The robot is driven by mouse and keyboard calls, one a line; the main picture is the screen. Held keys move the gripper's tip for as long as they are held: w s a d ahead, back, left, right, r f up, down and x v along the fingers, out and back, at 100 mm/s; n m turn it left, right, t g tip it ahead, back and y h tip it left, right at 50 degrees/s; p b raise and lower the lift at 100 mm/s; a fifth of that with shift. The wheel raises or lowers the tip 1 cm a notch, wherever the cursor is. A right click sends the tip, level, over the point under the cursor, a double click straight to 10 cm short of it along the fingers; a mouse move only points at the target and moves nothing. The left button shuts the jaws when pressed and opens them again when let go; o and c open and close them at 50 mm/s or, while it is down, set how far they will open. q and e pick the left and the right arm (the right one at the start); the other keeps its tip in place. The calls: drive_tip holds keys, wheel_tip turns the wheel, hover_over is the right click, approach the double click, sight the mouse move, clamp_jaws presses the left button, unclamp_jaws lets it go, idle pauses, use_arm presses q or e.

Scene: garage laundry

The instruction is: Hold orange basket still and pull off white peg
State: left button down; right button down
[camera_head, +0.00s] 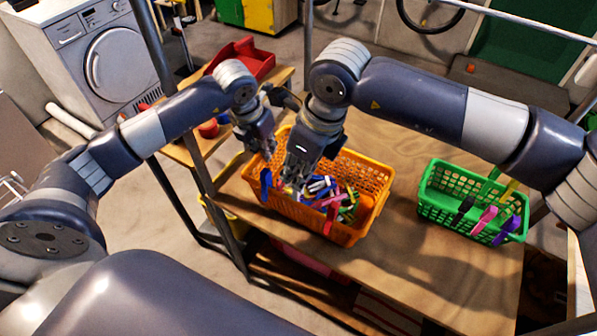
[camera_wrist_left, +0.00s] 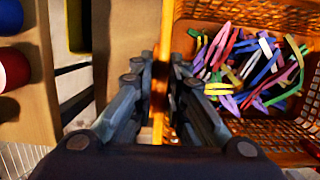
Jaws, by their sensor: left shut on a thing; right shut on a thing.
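The orange basket (camera_head: 349,238) stands on the wooden table with many coloured pegs inside. It also shows in the left wrist view (camera_wrist_left: 235,12). My left gripper (camera_head: 264,157) is shut on the basket's left end rim, with its fingers on both sides of the wall in the left wrist view (camera_wrist_left: 164,70). My right gripper (camera_head: 291,188) points down at the basket's near rim and is shut on a small pale thing, seemingly the white peg; the fingers mostly hide it.
A green basket (camera_head: 455,190) with several pegs on its rim stands to the right on the table (camera_head: 400,255). Table surface between the baskets is clear. A red open box (camera_head: 243,60) lies behind on the left. A dark upright post (camera_head: 180,110) stands left of the table.

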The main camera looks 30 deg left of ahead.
drive_tip(key=shift+a+v, duration=0.15)
drive_tip(key=shift+v, duration=0.45)
drive_tip(key=shift+a+v, duration=0.15)
drive_tip(key=shift+v, duration=0.4)
drive_tip(key=shift+r, duration=0.1)
use_arm(q)
drive_tip(key=c, duration=1.5)
unclamp_jaws()
drive_tip(key=v, duration=1.2)
drive_tip(key=shift+s+f, duration=0.1)
drive_tip(key=shift+s, duration=0.05)
use_arm(e)
drive_tip(key=shift+s, duration=0.1)
